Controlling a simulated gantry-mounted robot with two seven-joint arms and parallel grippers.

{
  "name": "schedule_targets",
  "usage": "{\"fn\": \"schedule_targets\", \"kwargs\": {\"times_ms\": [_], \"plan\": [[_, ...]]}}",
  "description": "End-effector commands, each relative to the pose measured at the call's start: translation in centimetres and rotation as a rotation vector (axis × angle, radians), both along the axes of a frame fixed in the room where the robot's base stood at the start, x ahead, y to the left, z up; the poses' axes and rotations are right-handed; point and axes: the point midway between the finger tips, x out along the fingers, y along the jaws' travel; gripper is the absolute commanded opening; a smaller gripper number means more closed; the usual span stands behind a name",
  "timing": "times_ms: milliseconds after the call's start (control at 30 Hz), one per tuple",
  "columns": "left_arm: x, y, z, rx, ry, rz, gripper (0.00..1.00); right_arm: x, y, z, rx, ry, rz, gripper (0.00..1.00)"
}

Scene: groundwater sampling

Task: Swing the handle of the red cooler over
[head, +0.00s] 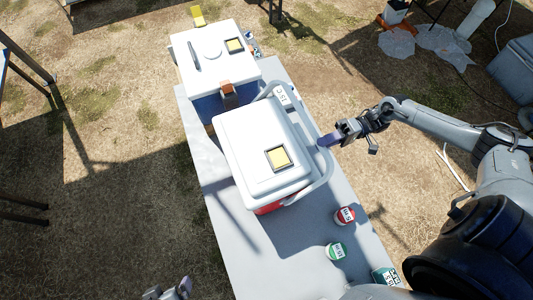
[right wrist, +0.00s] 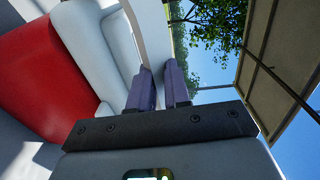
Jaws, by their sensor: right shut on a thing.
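The red cooler stands on the grey table with its white lid (head: 262,150) shut; its red body (head: 268,208) shows below the lid. Its pale handle (head: 322,172) is down along the cooler's right side in the head view. My right gripper (head: 328,140) is shut on the middle of the handle bar. In the right wrist view, the purple fingers (right wrist: 158,75) close around the white handle (right wrist: 148,28), and the red cooler wall (right wrist: 45,75) is at left. My left gripper (head: 170,292) is partly in view at the bottom edge, away from the cooler; its jaws are unclear.
A red-labelled jar (head: 345,215), a green-labelled jar (head: 336,251) and a teal box (head: 387,276) sit on the table (head: 235,245) in front. Dry grass surrounds it.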

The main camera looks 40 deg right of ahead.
Motion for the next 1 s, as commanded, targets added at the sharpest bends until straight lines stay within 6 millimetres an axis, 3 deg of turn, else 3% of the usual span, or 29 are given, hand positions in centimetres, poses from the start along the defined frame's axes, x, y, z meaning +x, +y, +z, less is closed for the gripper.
{"fn": "schedule_targets", "kwargs": {"times_ms": [33,600,800,1000], "plan": [[0.0,0.0,1.2,-0.001,0.0,0.001,1.0,0.0,0.5,0.8,-0.006,0.004,0.0,0.0],[0.0,-0.3,8.0,-0.012,0.0,0.008,1.0,0.9,4.2,4.1,-0.093,0.027,0.002,0.0],[0.0,-0.1,9.4,-0.007,0.0,0.004,1.0,1.3,5.1,4.9,-0.115,0.031,0.001,0.0],[0.0,0.0,9.6,0.0,0.0,0.0,1.0,1.4,5.4,4.9,-0.122,0.031,0.0,0.0]]}}
